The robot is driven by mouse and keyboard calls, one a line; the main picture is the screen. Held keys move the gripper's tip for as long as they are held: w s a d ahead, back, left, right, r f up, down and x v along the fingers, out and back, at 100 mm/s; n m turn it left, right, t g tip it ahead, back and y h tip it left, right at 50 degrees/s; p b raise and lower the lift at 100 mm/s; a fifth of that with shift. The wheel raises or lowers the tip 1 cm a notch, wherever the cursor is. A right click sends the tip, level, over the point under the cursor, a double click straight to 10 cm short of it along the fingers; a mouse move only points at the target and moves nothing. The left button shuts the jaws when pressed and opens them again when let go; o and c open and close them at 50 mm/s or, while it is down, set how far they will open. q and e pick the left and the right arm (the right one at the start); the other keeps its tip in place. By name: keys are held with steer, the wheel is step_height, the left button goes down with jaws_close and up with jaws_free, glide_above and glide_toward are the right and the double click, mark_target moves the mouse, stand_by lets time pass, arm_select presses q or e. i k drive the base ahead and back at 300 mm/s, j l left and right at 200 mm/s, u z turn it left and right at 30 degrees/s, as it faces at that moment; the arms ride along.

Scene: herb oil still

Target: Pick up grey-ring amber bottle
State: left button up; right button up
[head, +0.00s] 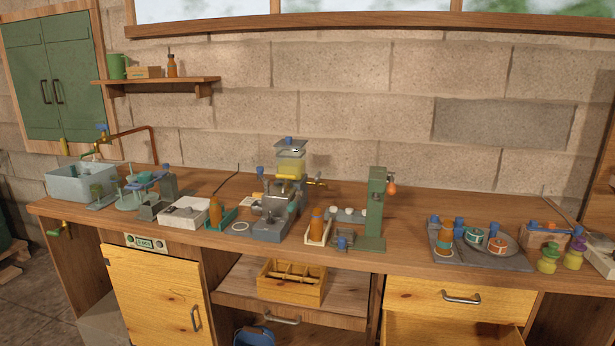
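Several amber bottles show in the head view, and their rings are too small for me to tell which is the grey-ring one. One amber bottle (215,212) stands by a green holder left of the middle of the bench. A second amber bottle (317,225) stands upright in a pale holder near the front edge. A third amber bottle (445,236) stands on the grey tray (490,262) at the right. A fourth, dark-topped amber bottle (171,67) stands on the wall shelf. Neither of my grippers is in view.
The still (284,190) stands mid-bench, with a green press (376,210) to its right. A grey sink (80,184) is at the left. Yellow jars (547,260) crowd the right end. A wooden crate (292,285) sits below. The bench (410,210) is clear right of the press.

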mark_target(444, 242)
steer(key=z, duration=1.15)
steer(key=i+j+z, duration=0.8)
steer(key=j+z, duration=0.15)
